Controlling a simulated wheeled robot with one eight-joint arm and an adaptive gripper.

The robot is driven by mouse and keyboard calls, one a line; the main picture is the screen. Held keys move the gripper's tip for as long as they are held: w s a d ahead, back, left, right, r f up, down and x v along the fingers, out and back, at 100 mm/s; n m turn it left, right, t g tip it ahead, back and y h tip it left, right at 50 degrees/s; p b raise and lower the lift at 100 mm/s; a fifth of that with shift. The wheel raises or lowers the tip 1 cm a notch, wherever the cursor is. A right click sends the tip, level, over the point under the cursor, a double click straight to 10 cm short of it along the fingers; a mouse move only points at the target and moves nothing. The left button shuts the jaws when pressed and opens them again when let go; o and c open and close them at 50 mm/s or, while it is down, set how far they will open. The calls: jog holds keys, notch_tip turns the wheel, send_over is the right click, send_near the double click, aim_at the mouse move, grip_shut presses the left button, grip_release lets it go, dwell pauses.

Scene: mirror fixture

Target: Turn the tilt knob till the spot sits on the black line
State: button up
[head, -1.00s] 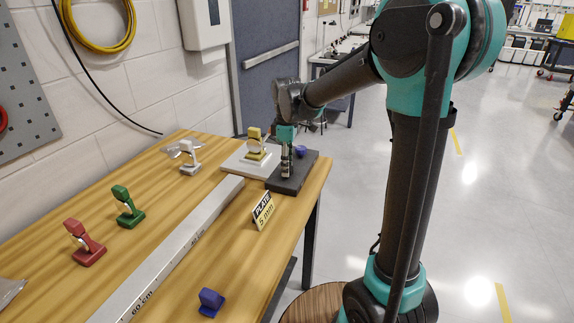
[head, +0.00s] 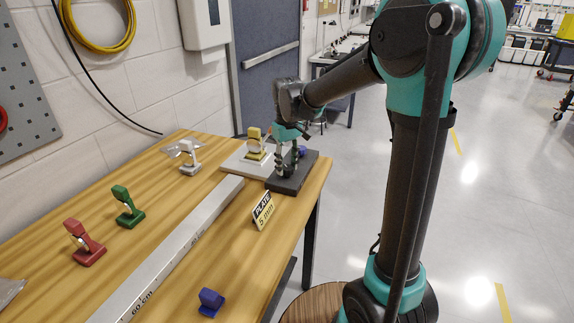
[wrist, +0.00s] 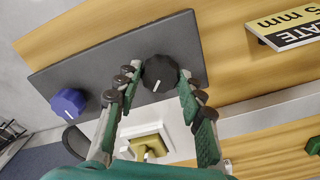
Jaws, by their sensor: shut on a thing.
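A dark plate (wrist: 95,60) carries two knobs. The black one (wrist: 160,72) has a white pointer mark and sits between my fingertips. The blue-purple one (wrist: 69,103) is to its left in the wrist view and shows partly in the head view (head: 302,150). My gripper (wrist: 158,80) is shut on the black knob, a finger on either side. A yellow mount (head: 255,145) stands on a white base (head: 233,163) beside the plate. I cannot make out a spot or a black line.
A "PLATE 5 mm" sign (head: 263,211) stands close to the dark plate. A long metal ruler (head: 165,262) runs along the bench. White (head: 189,158), green (head: 128,207) and red (head: 84,243) mounts stand left of it; a blue piece (head: 211,302) is near the front edge.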

aim_at(287, 167)
jog(key=m, duration=0.3)
jog(key=shift+m, duration=2.1)
jog(key=o, duration=1.2)
jog(key=shift+c, duration=0.2)
notch_tip(287, 167, up, 12)
